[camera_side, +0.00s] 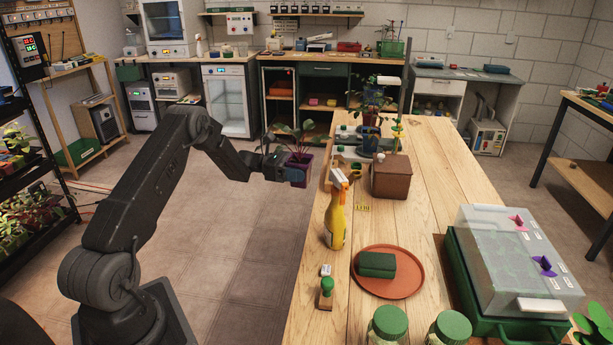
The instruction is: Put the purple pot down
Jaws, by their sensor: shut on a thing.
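The purple pot (298,172) holds a leafy seedling with dark green and reddish leaves. My gripper (287,169) is shut on the pot and holds it upright. In this view the pot appears at the left edge of the wooden table (435,190), near its far half. It appears to be off the table surface, but I cannot tell its exact height. The gripper's far finger is partly hidden by the pot.
A clear-lidded green propagator (465,300) stands at right.

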